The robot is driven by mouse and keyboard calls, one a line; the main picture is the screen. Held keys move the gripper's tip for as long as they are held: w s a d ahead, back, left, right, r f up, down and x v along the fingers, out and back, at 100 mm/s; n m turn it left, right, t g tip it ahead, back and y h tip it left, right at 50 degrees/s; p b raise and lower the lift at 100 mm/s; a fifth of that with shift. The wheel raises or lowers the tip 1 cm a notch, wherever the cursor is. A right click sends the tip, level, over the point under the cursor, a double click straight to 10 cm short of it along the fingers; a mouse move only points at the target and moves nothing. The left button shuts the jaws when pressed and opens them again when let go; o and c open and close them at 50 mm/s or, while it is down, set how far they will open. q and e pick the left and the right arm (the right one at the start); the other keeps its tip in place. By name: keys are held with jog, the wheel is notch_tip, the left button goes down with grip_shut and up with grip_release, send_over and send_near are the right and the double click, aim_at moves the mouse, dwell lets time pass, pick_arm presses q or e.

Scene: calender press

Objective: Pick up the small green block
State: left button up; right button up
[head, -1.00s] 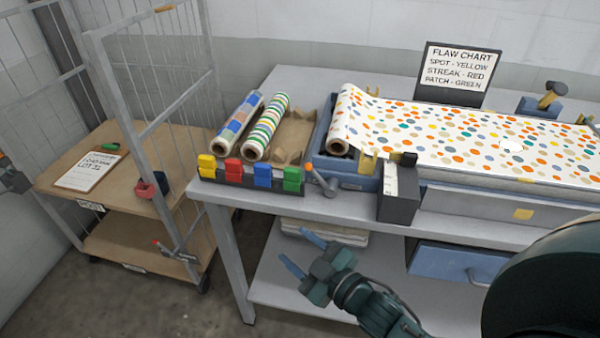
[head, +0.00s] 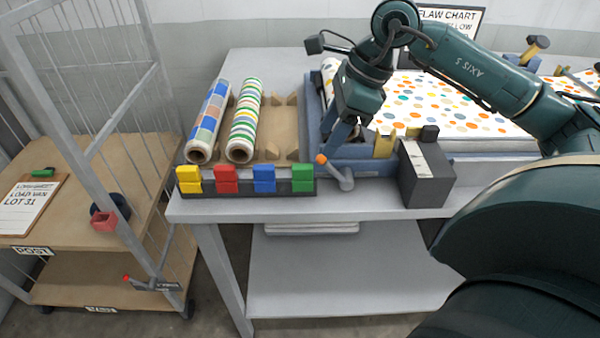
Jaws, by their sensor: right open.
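The small green block (head: 302,179) sits at the right end of a dark rack (head: 245,195) at the table's front edge, beside a blue block (head: 264,179), a red block (head: 226,179) and a yellow block (head: 189,180). My left gripper is not in view.
A crank handle with an orange knob (head: 336,172) stands just right of the green block. A dark box (head: 425,172) is farther right. Two patterned rolls (head: 243,122) lie behind the rack. A cart (head: 100,255) with a clipboard (head: 30,205) stands at left.

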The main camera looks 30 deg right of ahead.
aim_at(306, 166)
jog(key=x, duration=0.5)
jog(key=shift+a+f, duration=0.1)
jog(key=shift+a, duration=0.05)
jog(key=shift+a+p+x, duration=0.15)
jog(key=shift+p+x, duration=0.25)
jog(key=shift+x, duration=0.95)
jog(key=shift+a+p+x, duration=0.15)
jog(key=shift+p+x, duration=0.25)
jog(key=shift+x, duration=1)
jog(key=shift+w, duration=0.15)
jog(key=shift+c, duration=0.2)
jog(key=shift+r, duration=0.2)
jog(key=c, duration=1)
